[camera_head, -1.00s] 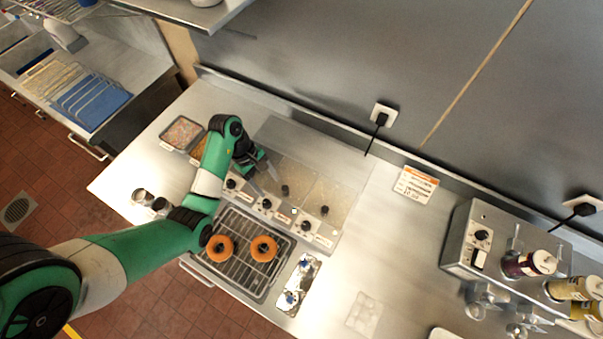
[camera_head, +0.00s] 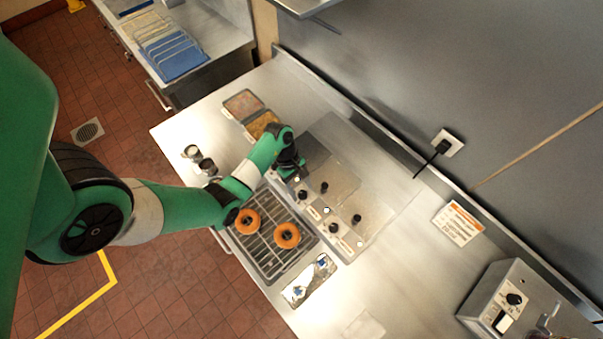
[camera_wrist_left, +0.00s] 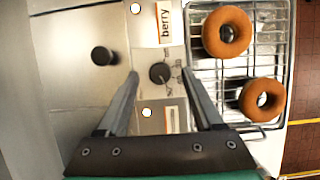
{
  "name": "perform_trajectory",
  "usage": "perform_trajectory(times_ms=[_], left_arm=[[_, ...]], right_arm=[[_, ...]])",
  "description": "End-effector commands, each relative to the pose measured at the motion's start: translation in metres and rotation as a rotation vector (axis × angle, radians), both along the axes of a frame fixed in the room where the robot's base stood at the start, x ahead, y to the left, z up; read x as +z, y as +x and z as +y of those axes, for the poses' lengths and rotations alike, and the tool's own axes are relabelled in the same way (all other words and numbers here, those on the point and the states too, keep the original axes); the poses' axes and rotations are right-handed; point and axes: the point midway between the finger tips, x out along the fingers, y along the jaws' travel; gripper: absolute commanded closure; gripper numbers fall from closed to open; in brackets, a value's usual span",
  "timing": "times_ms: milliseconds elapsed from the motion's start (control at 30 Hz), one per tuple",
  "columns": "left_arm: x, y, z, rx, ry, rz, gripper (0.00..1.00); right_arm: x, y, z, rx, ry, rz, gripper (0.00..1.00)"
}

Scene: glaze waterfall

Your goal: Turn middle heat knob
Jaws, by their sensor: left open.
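The middle heat knob (camera_head: 302,195) is a black dial on the front panel of the metal glaze warmer. It also shows in the left wrist view as a dial (camera_wrist_left: 160,73) with a pale pointer line, beside a "berry" label. My left gripper (camera_head: 297,178) is over the warmer. In the left wrist view its two fingers (camera_wrist_left: 160,76) are open, with the dial seen between their tips. I cannot tell how far above the dial they are. Another front knob (camera_head: 333,228) sits to the right. My right gripper is not in view.
A black lid knob (camera_wrist_left: 103,55) stands close outside the left finger; it also shows in the head view (camera_head: 324,187). A wire rack (camera_head: 268,262) with two donuts (camera_head: 288,235) lies in front of the panel. Topping trays (camera_head: 243,103) sit at the far left.

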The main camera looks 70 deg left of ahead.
Motion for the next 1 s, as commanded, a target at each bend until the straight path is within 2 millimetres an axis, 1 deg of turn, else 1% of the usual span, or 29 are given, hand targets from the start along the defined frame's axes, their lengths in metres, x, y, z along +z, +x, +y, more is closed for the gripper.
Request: perform_trajectory(times_ms=[33, 100, 367, 467, 500, 567, 600, 733, 767, 1000], left_arm=[[-0.0057, 0.0008, -0.0023, -0.001, 0.0, 0.0, 0.32], [-0.0093, 0.0013, -0.0038, -0.001, 0.0, 0.0, 0.32], [-0.0104, 0.0019, -0.0041, -0.001, 0.001, -0.001, 0.32], [-0.0102, 0.0019, -0.004, -0.001, 0.001, -0.001, 0.48], [-0.0101, 0.0019, -0.004, -0.001, 0.001, -0.001, 0.55], [-0.0101, 0.0019, -0.004, -0.001, 0.001, -0.001, 0.66], [-0.0101, 0.0019, -0.004, -0.001, 0.001, -0.001, 0.73], [-0.01, 0.0018, -0.004, -0.001, 0.001, -0.001, 0.97], [-0.01, 0.0018, -0.004, -0.001, 0.0, 0.0, 1.0], [-0.0094, 0.0016, -0.0041, 0.005, 0.0, 0.0, 1.0]], right_arm=[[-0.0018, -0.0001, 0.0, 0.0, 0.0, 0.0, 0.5], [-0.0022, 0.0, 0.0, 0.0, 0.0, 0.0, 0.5], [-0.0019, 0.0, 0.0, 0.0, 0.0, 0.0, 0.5], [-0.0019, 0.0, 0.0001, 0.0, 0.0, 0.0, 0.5], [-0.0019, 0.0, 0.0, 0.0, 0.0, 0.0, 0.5], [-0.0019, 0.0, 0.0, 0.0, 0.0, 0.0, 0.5], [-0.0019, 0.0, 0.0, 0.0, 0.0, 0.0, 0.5], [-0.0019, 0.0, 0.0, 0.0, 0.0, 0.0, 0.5], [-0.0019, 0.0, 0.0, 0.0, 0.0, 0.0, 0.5], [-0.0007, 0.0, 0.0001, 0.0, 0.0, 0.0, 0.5]])
